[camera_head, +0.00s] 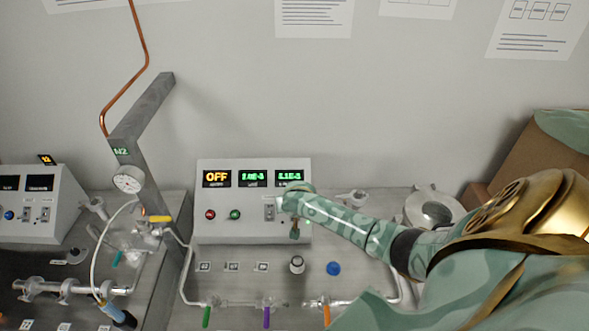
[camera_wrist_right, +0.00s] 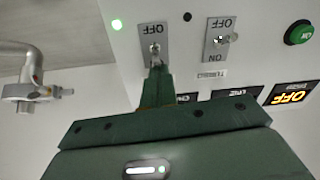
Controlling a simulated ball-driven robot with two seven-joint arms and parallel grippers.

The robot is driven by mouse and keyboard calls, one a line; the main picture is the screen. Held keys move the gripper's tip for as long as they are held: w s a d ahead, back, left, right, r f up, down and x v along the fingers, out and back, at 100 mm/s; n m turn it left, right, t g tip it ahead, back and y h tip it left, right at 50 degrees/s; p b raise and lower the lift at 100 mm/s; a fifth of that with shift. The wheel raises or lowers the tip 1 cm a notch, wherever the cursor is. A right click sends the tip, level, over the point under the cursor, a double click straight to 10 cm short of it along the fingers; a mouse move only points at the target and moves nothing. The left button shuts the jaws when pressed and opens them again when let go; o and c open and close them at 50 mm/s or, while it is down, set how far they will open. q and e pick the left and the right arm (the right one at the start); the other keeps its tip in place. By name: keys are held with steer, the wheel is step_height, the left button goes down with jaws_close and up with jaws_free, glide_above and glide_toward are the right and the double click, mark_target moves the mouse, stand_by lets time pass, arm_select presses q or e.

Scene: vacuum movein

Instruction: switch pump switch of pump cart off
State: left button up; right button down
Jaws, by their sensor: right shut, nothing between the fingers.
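The pump cart's grey control box (camera_head: 250,190) stands against the wall in the head view. Its leftmost display reads OFF in orange; two others show green readings. One toggle switch plate (camera_head: 269,210) shows beside my right gripper (camera_head: 294,231). In the right wrist view, upside down, there are two switch plates marked OFF, a left one (camera_wrist_right: 154,40) and a right one (camera_wrist_right: 218,40). My right gripper (camera_wrist_right: 157,72) is shut and empty, its fingertips at the left plate's lever. Whether they touch it is unclear. In the head view my gripper hides this plate. My left gripper is not in view.
A green button (camera_wrist_right: 299,32) is beside the plates. Glass tubing with coloured valves (camera_head: 266,303) runs along the cart's front. A grey post (camera_head: 140,125) with a gauge rises to the left. A round metal flange (camera_head: 432,208) lies near my right arm.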

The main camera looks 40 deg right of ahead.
steer(key=shift+s+a+f+t+h, duration=0.2)
steer(key=shift+s+a+t+h, duration=0.1)
steer(key=shift+t+h, duration=0.15)
steer(key=t+h+b, duration=0.1)
steer(key=b, duration=0.2)
steer(key=s+a+f+t+h+b, duration=0.1)
steer(key=b, duration=0.2)
steer(key=shift+s+f+t, duration=0.1)
steer(key=shift+f+t, duration=0.2)
steer(key=shift+t, duration=0.05)
steer(key=shift+d+r+p, duration=0.15)
steer(key=shift+r+p, duration=0.35)
steer(key=shift+r, duration=0.15)
steer(key=shift+s+a+r+p, duration=0.1)
steer(key=shift+s+a+p, duration=0.3)
steer(key=shift+s+a, duration=0.1)
